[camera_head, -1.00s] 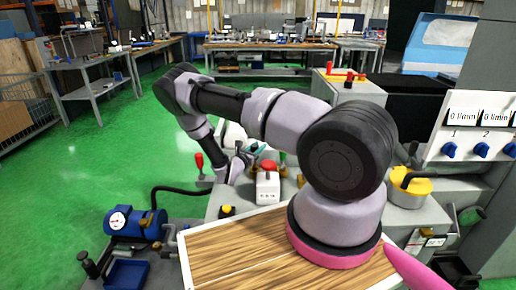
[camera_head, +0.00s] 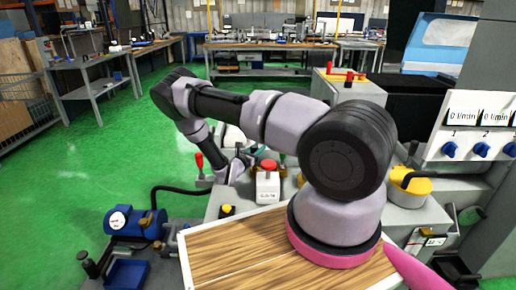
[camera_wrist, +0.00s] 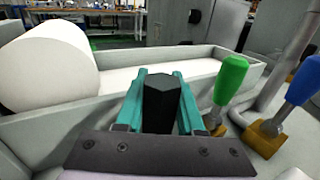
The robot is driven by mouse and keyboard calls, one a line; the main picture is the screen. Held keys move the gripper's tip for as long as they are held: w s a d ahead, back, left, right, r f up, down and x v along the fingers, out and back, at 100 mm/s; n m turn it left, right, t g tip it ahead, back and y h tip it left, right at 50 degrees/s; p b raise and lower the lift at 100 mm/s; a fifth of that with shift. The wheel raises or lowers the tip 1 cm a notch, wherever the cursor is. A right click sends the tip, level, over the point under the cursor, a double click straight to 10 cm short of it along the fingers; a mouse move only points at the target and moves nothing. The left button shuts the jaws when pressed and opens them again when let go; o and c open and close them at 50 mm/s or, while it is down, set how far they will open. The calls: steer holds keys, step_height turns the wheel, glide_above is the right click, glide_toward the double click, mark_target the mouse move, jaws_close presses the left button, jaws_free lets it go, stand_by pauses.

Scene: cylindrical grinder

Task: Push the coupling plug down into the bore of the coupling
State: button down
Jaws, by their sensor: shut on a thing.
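In the wrist view, my gripper (camera_wrist: 160,76) has its two teal fingers shut on a dark, six-sided block (camera_wrist: 159,106), which I take to be the coupling plug. It sits upright between the fingers, and its lower end is hidden by the gripper body. I cannot make out the coupling or its bore in either view, so I cannot tell whether the plug touches it. In the head view, my arm reaches down behind the wooden top, and the fingers and plug are too small or hidden to tell.
A green-handled valve (camera_wrist: 230,82) and a blue-handled valve (camera_wrist: 300,84) stand close to the right of my gripper. A grey trough (camera_wrist: 200,72) with a big white cylinder (camera_wrist: 45,65) lies beyond. A red-topped box (camera_head: 268,184) stands near my arm in the head view.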

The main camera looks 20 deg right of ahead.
steer(key=shift+f, duration=1.9)
steer(key=shift+c, duration=2.2)
jaws_free()
steer(key=shift+a, duration=0.1)
steer(key=v, duration=1)
steer(key=shift+s+a, duration=0.2)
steer(key=shift+s, duration=0.15)
